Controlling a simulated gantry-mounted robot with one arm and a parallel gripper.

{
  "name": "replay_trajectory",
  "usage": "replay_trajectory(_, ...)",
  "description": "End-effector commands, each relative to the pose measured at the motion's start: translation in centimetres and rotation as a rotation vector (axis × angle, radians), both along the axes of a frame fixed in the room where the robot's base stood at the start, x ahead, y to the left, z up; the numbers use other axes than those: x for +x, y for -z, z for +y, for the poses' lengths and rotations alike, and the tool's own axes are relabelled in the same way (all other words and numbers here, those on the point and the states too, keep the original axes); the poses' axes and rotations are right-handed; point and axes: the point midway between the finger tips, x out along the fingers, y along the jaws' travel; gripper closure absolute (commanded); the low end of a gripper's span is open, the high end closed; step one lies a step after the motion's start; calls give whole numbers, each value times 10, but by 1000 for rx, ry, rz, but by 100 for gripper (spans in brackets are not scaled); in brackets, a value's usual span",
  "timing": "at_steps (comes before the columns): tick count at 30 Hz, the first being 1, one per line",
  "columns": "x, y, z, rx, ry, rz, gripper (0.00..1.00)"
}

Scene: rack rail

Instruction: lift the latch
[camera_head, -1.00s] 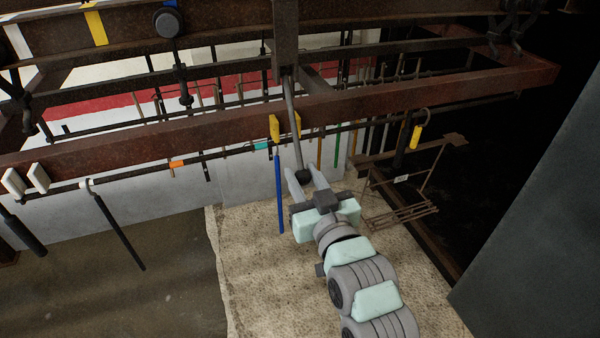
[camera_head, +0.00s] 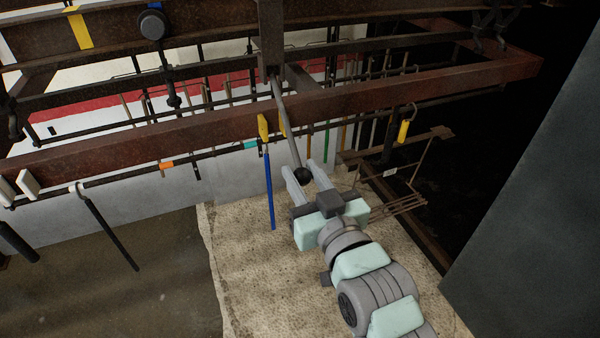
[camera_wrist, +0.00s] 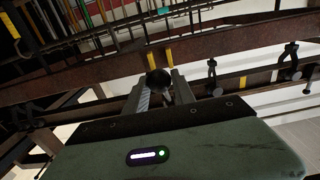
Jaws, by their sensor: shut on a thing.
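The latch lever is a long grey rod (camera_head: 287,120) that hangs from a rusty bracket (camera_head: 271,38) on the overhead rail and slants down to the right. It ends in a black ball knob (camera_head: 303,176). My gripper (camera_head: 302,171) is shut on the knob, with one finger on each side of it. In the wrist view, the knob (camera_wrist: 158,80) sits between the two grey fingers of my gripper (camera_wrist: 158,90). The rod's upper part is hard to make out in the wrist view.
A red-brown beam (camera_head: 400,88) runs across behind the rod. Yellow tags (camera_head: 263,128) and a blue handle (camera_head: 269,190) hang close to its left. A yellow-handled hook (camera_head: 403,131) and thin rack (camera_head: 400,202) are to the right. A dark grey panel (camera_head: 530,220) stands far right.

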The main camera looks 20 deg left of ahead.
Motion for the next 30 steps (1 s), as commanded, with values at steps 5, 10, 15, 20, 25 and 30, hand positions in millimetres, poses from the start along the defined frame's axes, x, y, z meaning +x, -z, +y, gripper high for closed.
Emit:
replay_trajectory(5, -1, -9, -2, 0, 2, -1, 92)
replay_trajectory(10, -3, -14, -4, -3, 2, -1, 92)
replay_trajectory(15, -6, -19, -6, 0, 2, -3, 92)
replay_trajectory(20, -9, -23, -8, 0, 1, 1, 92)
replay_trajectory(25, -13, -32, -11, 3, 1, -3, 92)
replay_trajectory(30, -16, -38, -14, 2, 1, -2, 92)
